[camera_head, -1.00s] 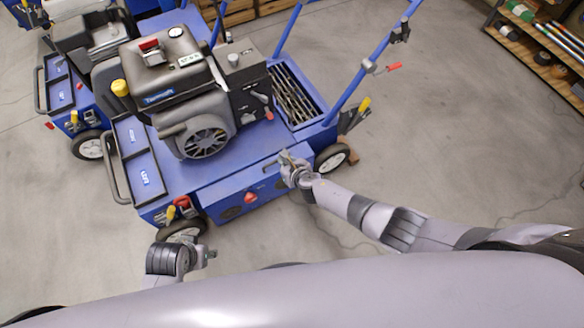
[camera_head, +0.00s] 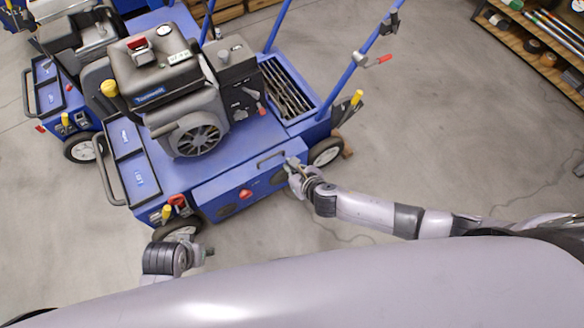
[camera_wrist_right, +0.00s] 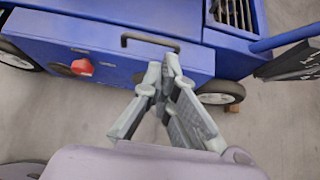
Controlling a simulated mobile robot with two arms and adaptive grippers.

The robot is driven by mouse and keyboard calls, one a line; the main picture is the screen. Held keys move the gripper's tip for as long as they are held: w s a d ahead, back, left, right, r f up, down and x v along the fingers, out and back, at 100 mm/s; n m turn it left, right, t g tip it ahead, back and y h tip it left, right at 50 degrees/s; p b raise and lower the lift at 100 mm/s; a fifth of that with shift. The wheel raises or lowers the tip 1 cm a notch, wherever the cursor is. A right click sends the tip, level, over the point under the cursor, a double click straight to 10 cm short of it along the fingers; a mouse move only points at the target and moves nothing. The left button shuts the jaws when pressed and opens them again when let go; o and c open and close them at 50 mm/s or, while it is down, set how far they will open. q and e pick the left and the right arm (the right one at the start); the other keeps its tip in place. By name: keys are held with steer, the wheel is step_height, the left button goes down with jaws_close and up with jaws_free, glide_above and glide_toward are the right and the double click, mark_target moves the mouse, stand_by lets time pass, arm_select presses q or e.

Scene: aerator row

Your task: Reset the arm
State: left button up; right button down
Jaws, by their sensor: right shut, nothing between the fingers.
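My right gripper (camera_head: 293,164) is shut and empty in front of the side panel of the blue aerator (camera_head: 225,170). In the right wrist view the right gripper (camera_wrist_right: 163,68) shows its fingertips together, just below the panel's black handle (camera_wrist_right: 150,42) in the picture. I cannot tell whether it touches the panel. My left gripper (camera_head: 205,252) shows only in part at the lower left, close to the aerator's front wheel (camera_head: 177,230). Its fingers are too small and hidden to read.
The aerator carries a grey engine (camera_head: 165,90) and a red knob (camera_wrist_right: 82,67) on its side panel. A second blue machine (camera_head: 55,105) stands behind it at the left. A shelf (camera_head: 540,45) is at the upper right.

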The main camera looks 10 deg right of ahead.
steer(key=shift+s+d+r, duration=0.15)
steer(key=shift+s+r, duration=0.2)
steer(key=shift+s, duration=0.1)
